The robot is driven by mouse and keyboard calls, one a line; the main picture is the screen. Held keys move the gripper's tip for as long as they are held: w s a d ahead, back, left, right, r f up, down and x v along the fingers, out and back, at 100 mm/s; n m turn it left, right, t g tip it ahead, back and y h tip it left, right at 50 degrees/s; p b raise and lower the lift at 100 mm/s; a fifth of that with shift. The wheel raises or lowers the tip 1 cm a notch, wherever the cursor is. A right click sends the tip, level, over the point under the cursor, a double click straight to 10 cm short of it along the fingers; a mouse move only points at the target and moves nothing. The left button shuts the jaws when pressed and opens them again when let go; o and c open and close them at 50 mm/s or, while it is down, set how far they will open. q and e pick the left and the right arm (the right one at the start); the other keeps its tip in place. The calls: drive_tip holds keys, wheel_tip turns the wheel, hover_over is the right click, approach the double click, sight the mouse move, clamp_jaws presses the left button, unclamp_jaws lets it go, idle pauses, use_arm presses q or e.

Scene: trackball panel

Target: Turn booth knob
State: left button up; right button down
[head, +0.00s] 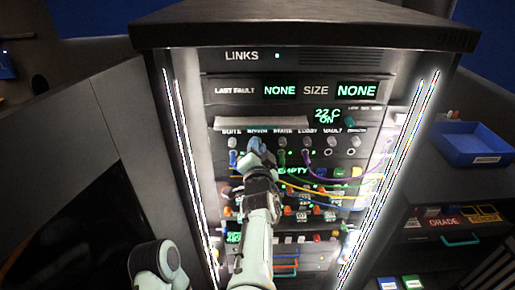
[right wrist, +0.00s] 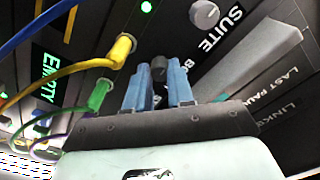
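The panel's knob row (head: 306,142) runs under the labels SUITE, BOOTH, STAGE, LOBBY and VAULT in the head view. My right gripper (head: 257,150) is at the BOOTH position and mostly hides that knob there. In the right wrist view the dark booth knob (right wrist: 158,67) shows between the two blue fingertips of my right gripper (right wrist: 159,82). The fingers are apart, with a small gap on each side of the knob; contact cannot be made out. The grey SUITE knob (right wrist: 204,14) is beside it. My left gripper is out of view.
Yellow (right wrist: 85,62), green and purple cables plug in just below the knobs, close to my right gripper. Lit strips (head: 186,165) edge the panel on both sides. A blue tray (head: 472,147) stands on the right-hand cabinet.

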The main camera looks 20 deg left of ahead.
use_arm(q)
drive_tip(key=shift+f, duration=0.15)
use_arm(e)
drive_tip(key=shift+n+b, duration=1.05)
drive_tip(key=shift+n, duration=0.55)
drive_tip(key=n+b, duration=0.2)
drive_tip(key=n, duration=0.1)
drive_tip(key=shift+n, duration=0.3)
drive_tip(key=n+b, duration=0.2)
drive_tip(key=n, duration=0.1)
drive_tip(key=shift+n, duration=0.3)
drive_tip(key=n+b, duration=0.2)
drive_tip(key=n, duration=0.2)
drive_tip(key=shift+d, duration=0.1)
use_arm(q)
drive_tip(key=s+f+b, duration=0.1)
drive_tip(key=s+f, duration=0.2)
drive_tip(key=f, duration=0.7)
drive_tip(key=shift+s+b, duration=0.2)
drive_tip(key=shift+b, duration=0.1)
use_arm(e)
drive_tip(key=shift+r+n, duration=0.15)
drive_tip(key=shift+n, duration=1.55)
drive_tip(key=c, duration=1)
unclamp_jaws()
drive_tip(key=shift+c, duration=0.2)
drive_tip(key=shift+o, duration=0.3)
drive_tip(key=shift+w, duration=0.1)
